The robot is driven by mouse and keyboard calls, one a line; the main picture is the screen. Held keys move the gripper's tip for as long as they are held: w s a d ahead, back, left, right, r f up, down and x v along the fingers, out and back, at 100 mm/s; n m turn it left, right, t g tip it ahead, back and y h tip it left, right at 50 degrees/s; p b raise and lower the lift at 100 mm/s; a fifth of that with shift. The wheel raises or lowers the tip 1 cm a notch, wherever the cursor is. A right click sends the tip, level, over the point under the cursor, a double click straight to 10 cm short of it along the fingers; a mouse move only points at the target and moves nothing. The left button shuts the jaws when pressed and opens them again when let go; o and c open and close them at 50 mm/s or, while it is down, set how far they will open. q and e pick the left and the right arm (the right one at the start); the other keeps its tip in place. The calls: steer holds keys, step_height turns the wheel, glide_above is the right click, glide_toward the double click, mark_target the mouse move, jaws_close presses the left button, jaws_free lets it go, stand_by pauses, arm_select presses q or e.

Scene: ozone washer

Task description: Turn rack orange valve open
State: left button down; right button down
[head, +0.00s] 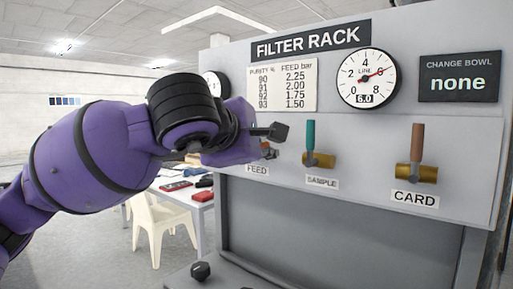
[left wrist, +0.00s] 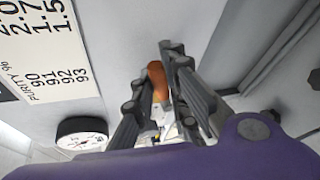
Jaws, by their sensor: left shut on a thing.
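The filter rack (head: 345,215) has a row of valves. The valve labelled FEED (head: 268,150) is mostly hidden behind my left gripper (head: 273,138). In the left wrist view its orange handle (left wrist: 156,78) lies between the two fingers of my left gripper (left wrist: 160,92), which is shut on it. The handle's angle is hard to judge in the head view. My right gripper is in neither view.
The SAMPLE valve has an upright teal handle (head: 310,135), just right of my gripper. The CARD valve has an upright brown handle (head: 417,140). A large gauge (head: 366,77) reads 6.0. A display (head: 459,77) reads "none". A white chair (head: 158,222) stands behind.

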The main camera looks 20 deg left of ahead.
arm_select(q)
steer(key=shift+f+m+t+y+b, duration=0.4)
steer(key=shift+f+m+t+b, duration=0.1)
steer(key=shift+m, duration=0.3)
steer(key=shift+r, duration=0.1)
steer(key=c, duration=1.7)
jaws_free()
steer(key=v, duration=1.2)
steer(key=shift+d, duration=0.1)
